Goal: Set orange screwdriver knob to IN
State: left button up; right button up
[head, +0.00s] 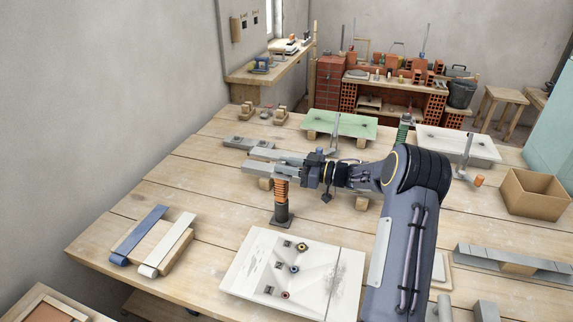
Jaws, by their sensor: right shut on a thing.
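The orange screwdriver (281,192) stands upright, with its ribbed orange handle above a dark base (281,219) on the workbench. My right gripper (265,163) reaches in from the right at the height of the handle's top and is shut on the orange screwdriver. The fingers hide the top of the handle, so I cannot read any knob setting or IN marking. My left gripper is not in view.
A white panel (255,285) with small coloured knobs lies in front of the screwdriver. Blue and white strips (140,236) lie on a block at left. A green-handled tool (404,130) and a cardboard box (535,194) stand farther back. Bare bench lies left of the screwdriver.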

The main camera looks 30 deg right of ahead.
jog(key=o, duration=1)
jog(key=shift+s+d, duration=0.3)
jog(key=b+v, duration=0.1)
jog(key=v, duration=0.6)
jog(key=shift+a+b, duration=0.1)
jog(key=shift+b, duration=0.25)
